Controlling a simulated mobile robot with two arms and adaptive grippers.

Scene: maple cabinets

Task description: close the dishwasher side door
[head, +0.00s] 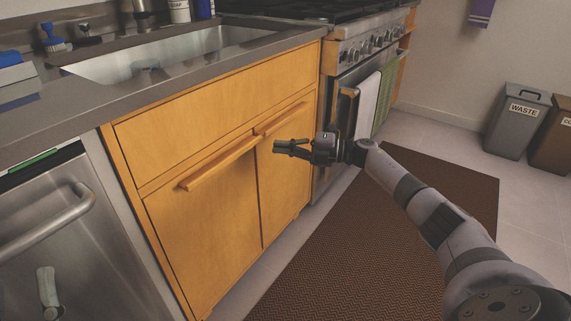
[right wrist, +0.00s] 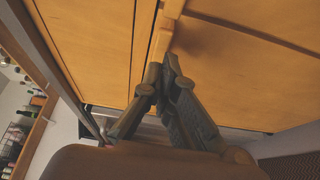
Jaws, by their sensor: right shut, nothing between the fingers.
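The steel dishwasher door (head: 85,255) is at the lower left of the head view, with a thick bar handle (head: 50,225) across it. It stands upright under the counter; I cannot tell whether it is fully shut. A black strip with a green light band (head: 34,162) shows along its top. My right gripper (head: 277,147) is shut and empty in front of the wooden sink cabinet, well to the right of the dishwasher. In the right wrist view its fingertips (right wrist: 160,68) meet near a wooden cabinet handle (right wrist: 162,42); contact is unclear.
The sink cabinet (head: 205,215) has two closed doors with wooden handles (head: 220,163). The oven (head: 343,85) with hanging towels stands beyond it. A brown mat (head: 370,235) covers the floor. Waste bins (head: 518,120) stand at the right.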

